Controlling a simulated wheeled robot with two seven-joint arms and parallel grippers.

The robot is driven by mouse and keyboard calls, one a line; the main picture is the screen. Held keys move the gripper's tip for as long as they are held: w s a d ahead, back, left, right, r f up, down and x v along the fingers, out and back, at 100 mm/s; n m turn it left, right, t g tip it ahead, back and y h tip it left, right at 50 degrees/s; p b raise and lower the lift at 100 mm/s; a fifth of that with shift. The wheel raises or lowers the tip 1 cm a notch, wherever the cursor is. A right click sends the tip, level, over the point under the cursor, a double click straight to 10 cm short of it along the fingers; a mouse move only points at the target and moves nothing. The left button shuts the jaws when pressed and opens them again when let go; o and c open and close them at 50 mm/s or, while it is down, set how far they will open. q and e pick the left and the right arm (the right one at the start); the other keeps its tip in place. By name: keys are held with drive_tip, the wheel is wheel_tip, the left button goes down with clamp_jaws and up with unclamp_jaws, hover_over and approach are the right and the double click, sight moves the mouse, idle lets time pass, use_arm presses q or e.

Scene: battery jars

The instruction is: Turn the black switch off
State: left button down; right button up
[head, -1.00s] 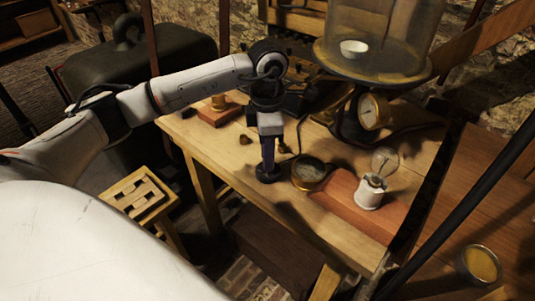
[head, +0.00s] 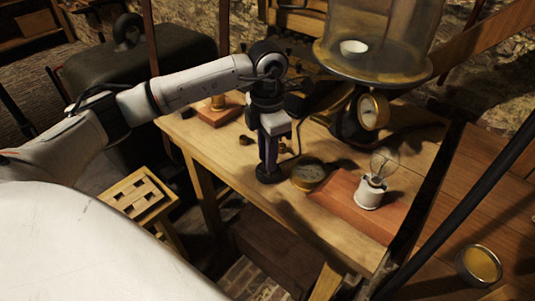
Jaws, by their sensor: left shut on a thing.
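The black switch (head: 268,177) stands near the front edge of the wooden table, left of a small round brass meter. Only its dark round base shows clearly under my fingers; its upper part is hidden. My left gripper (head: 268,168) points straight down onto the switch and is shut on it. My right gripper is not in view.
The round brass meter (head: 308,174) is close on the right of my left gripper. A glass bulb in a white holder (head: 370,192) stands on a red-brown board (head: 345,205). Behind are a brass gauge (head: 373,111) and a glass bell jar (head: 375,35).

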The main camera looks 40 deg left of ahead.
use_arm(q)
drive_tip(key=c, duration=1.5)
unclamp_jaws()
drive_tip(key=shift+r, duration=0.1)
wheel_tip(320, 180, up, 10)
drive_tip(key=shift+r, duration=0.1)
